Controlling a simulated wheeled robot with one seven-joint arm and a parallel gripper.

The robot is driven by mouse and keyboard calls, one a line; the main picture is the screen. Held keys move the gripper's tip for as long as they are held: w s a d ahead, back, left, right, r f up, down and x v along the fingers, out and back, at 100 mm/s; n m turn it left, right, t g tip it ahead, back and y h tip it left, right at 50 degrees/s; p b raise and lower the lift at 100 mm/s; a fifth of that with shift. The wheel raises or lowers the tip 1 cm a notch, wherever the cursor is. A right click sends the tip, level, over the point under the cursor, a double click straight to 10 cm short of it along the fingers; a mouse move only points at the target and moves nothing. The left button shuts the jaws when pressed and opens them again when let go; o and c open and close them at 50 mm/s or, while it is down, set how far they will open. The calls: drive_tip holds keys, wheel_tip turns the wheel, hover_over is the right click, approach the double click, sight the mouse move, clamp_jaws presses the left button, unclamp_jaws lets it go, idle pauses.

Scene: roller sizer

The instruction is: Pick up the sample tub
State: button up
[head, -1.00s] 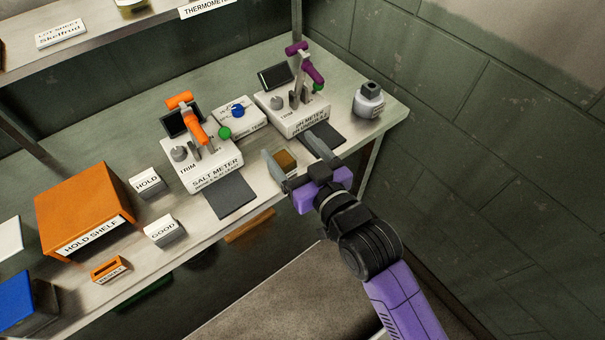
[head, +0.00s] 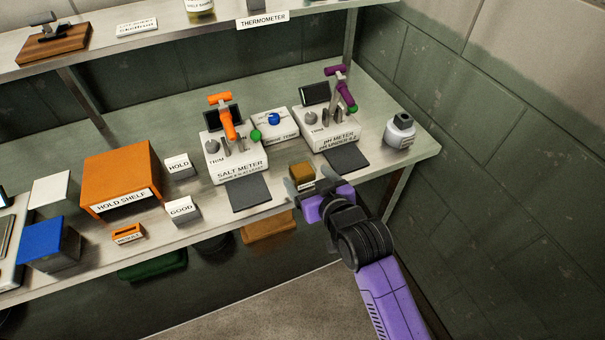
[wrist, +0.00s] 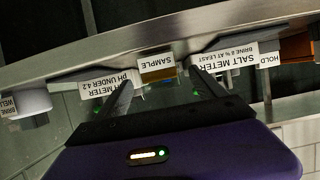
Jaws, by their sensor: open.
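The sample tub is a small amber-brown block (head: 301,171) near the bench's front edge, between the salt meter and the pH meter. In the wrist view its white SAMPLE label (wrist: 157,63) shows between my fingertips, some way ahead of them. My gripper (head: 310,183) is open and empty, just in front of the tub at the bench edge. Its two dark fingers also show in the wrist view (wrist: 161,79), apart, with nothing between them. The tub's near lower part is partly hidden by the fingers in the head view.
The salt meter (head: 233,165) with a dark pad (head: 250,194) stands left of the tub. The pH meter (head: 326,130) with its pad (head: 346,158) stands right. A grey bottle (head: 399,132) is at the right end. The orange hold shelf (head: 121,172) is at left.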

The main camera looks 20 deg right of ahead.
sight(307, 177)
drive_tip(key=x, duration=0.4)
drive_tip(key=c, duration=1.4)
drive_tip(key=shift+c, duration=0.8)
drive_tip(key=shift+r, duration=0.1)
